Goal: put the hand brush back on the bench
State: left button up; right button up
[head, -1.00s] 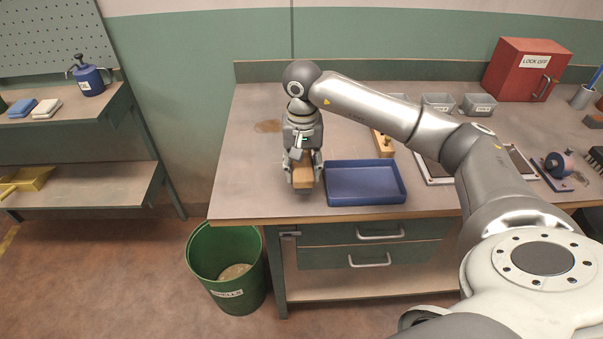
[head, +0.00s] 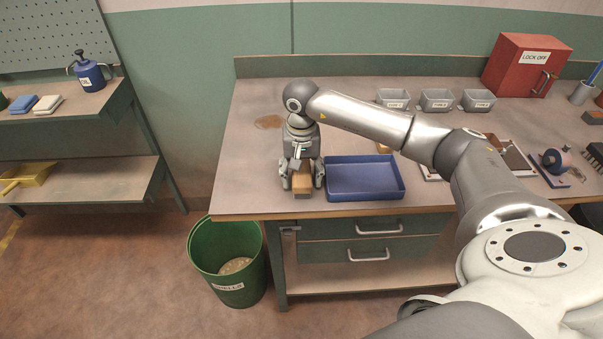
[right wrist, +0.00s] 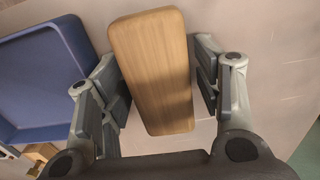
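The hand brush (head: 302,181) shows as a tan wooden block at the front left of the bench (head: 236,185), just left of the blue tray. Its bristles are hidden beneath it. It appears to rest on the bench top. My right gripper (head: 301,183) points down over it, with one finger on each side. The right wrist view shows the brush's wooden back (right wrist: 155,70) between the open fingers (right wrist: 160,90), with a narrow gap on both sides. My left gripper is not in view.
The blue tray (head: 365,193) is empty, close to the right of the gripper. Grey bins (head: 436,100) and a red lock-off box (head: 523,68) stand at the back. A green bucket (head: 206,258) stands on the floor. The bench's left end is mostly clear.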

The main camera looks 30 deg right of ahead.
jog(key=shift+r, duration=0.15)
jog(key=shift+r, duration=0.2)
notch_tip(320, 180, up, 11)
jog(key=shift+f+b, duration=0.15)
jog(key=shift+b, duration=1)
jog(key=shift+r, duration=0.5)
